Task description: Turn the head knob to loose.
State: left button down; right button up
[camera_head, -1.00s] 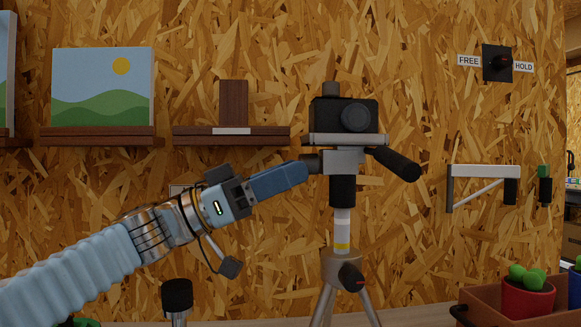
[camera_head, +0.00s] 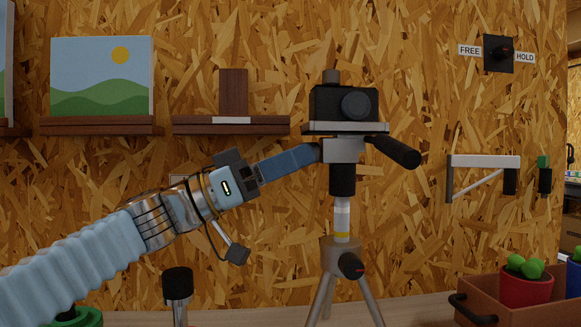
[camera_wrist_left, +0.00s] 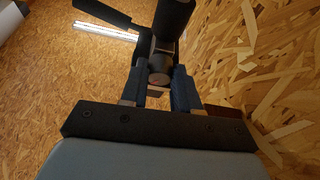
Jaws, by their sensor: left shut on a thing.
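A black camera (camera_head: 343,103) sits on the plate of a tripod head (camera_head: 343,150), with a black handle (camera_head: 397,153) angled down to the right. My left gripper (camera_head: 317,153) reaches in from the left, its blue fingers at the left side of the head. In the left wrist view the dark, round head knob (camera_wrist_left: 160,70) lies between the two fingers, and the gripper is shut on it. In the head view the fingers hide the knob. I see no marking for loose. My right gripper is not in view.
A brown crate (camera_head: 480,291) with potted cacti stands at the lower right. A shelf (camera_head: 230,125) and a wall bracket (camera_head: 484,161) flank the tripod.

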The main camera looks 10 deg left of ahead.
pick_arm(q)
jog(key=shift+s+n+t+y+b, duration=0.1)
jog(key=shift+n+t+y+b, duration=0.35)
jog(key=shift+n, duration=0.75)
jog(key=shift+n+t+y+b, duration=0.15)
jog(key=shift+n+t, duration=0.6)
jog(key=shift+n, duration=0.45)
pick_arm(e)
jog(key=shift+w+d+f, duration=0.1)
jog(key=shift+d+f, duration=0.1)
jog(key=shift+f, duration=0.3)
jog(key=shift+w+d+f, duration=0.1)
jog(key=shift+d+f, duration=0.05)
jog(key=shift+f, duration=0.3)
pick_arm(q)
jog(key=c, duration=0.8)
grip_release()
jog(key=shift+r+m, duration=0.1)
jog(key=shift+m, duration=0.3)
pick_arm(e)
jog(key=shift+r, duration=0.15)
